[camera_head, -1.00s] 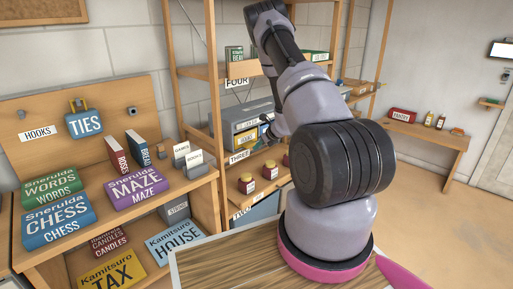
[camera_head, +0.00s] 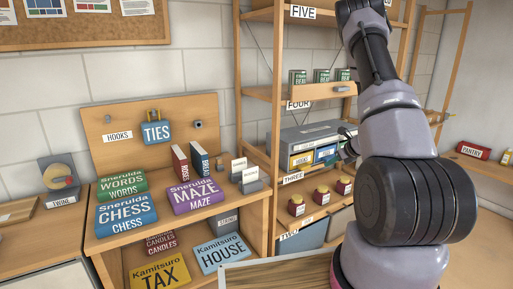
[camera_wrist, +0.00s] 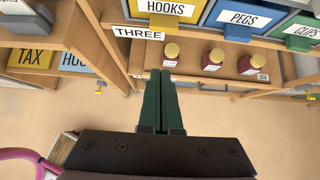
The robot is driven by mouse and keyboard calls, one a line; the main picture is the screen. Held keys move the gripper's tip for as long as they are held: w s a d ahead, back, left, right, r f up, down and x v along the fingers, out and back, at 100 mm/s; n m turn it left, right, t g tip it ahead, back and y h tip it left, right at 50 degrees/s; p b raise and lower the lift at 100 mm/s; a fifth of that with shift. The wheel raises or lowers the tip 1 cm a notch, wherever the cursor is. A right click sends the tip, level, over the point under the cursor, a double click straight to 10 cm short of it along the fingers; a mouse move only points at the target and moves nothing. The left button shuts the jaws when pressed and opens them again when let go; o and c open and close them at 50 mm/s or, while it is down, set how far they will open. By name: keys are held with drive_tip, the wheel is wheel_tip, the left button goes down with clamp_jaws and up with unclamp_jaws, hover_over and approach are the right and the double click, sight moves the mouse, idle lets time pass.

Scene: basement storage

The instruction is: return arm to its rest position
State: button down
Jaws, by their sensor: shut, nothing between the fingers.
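My arm rises at the right of the head view, its upper links reaching up and away toward the shelves. In the wrist view my gripper (camera_wrist: 160,100) has its two green fingers pressed together with nothing between them. In the head view only a little dark green of my gripper shows beside the arm, near the drawer unit.
A wooden shelving unit (camera_head: 247,90) stands close behind the arm. A desk holds game boxes such as CHESS (camera_head: 126,213) and MAZE (camera_head: 196,195). Drawers labelled HOOKS (camera_wrist: 168,9) and PEGS (camera_wrist: 243,18) sit above the jars. Open floor shows at the right.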

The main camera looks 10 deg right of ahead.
drive_tip(key=s+a+r+n+g+y, duration=0.1)
drive_tip(key=s+a+r+n, duration=0.25)
drive_tip(key=a+r, duration=0.35)
drive_tip(key=s+a+r+n+y, duration=0.2)
drive_tip(key=a+r+n, duration=0.3)
drive_tip(key=r, duration=0.4)
drive_tip(key=s+a+r+n+g+y, duration=0.1)
drive_tip(key=s+a+r+n, duration=0.1)
drive_tip(key=a+r+n, duration=0.35)
drive_tip(key=s+a+r+n+h, duration=0.2)
drive_tip(key=s+r+n, duration=0.5)
drive_tip(key=s, duration=0.4)
drive_tip(key=s+a+r+n+h, duration=0.3)
drive_tip(key=s+r+n, duration=0.3)
drive_tip(key=s, duration=0.6)
drive_tip(key=shift+s+r+n+t, duration=0.25)
drive_tip(key=shift+r+n+t, duration=0.15)
drive_tip(key=shift+r, duration=0.65)
